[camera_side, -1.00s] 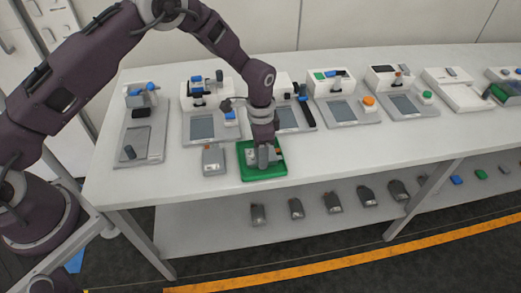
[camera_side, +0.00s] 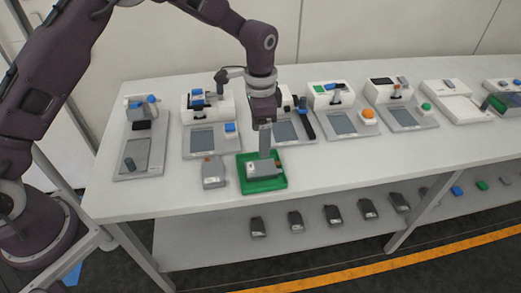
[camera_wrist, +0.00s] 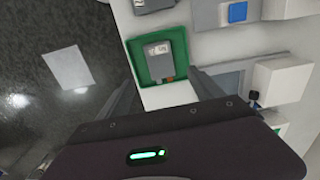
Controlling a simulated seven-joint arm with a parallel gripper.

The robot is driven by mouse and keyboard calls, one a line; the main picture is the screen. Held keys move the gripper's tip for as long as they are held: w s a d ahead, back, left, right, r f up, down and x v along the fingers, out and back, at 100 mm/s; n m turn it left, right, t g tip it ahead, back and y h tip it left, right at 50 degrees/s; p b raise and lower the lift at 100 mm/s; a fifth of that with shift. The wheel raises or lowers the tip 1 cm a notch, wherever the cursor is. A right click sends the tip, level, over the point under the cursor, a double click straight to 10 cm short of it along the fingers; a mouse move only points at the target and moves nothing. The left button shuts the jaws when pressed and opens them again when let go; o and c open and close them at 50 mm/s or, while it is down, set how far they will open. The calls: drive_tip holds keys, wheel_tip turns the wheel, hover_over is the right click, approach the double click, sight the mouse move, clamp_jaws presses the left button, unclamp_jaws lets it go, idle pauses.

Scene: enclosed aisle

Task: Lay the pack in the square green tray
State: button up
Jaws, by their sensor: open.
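The square green tray (camera_side: 265,186) lies on the white table near its front edge. A grey pack (camera_side: 264,170) with a small orange part at its right end lies in the tray, inside the rim. In the wrist view the pack (camera_wrist: 157,62) rests in the green tray (camera_wrist: 142,77), with a white label facing up. My gripper (camera_side: 265,148) is above the pack in the side view, fingers pointing down. In the wrist view my gripper (camera_wrist: 166,85) has its two fingers spread apart with nothing between them.
A second grey pack (camera_side: 213,172) lies just left of the tray. Several white-and-grey devices (camera_side: 211,130) stand in a row behind. More packs (camera_side: 296,222) lie on the lower shelf. The table front right of the tray is clear.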

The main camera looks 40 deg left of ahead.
drive_tip(key=s+a+r+n+t, duration=0.1)
drive_tip(key=s+a+r+n, duration=0.15)
drive_tip(key=s+r, duration=0.45)
drive_tip(key=s+a+r+n+t, duration=0.1)
drive_tip(key=s+a+r+t, duration=0.2)
drive_tip(key=r, duration=0.9)
drive_tip(key=s+a+r+n, duration=0.1)
drive_tip(key=s+a+n, duration=0.1)
drive_tip(key=s, duration=0.8)
drive_tip(key=s+a+n+t, duration=0.1)
drive_tip(key=s+a+n, duration=0.1)
drive_tip(key=s, duration=0.8)
drive_tip(key=shift+s+r+n+t, duration=0.3)
drive_tip(key=shift+s+r+n, duration=0.05)
drive_tip(key=shift+n, duration=0.3)
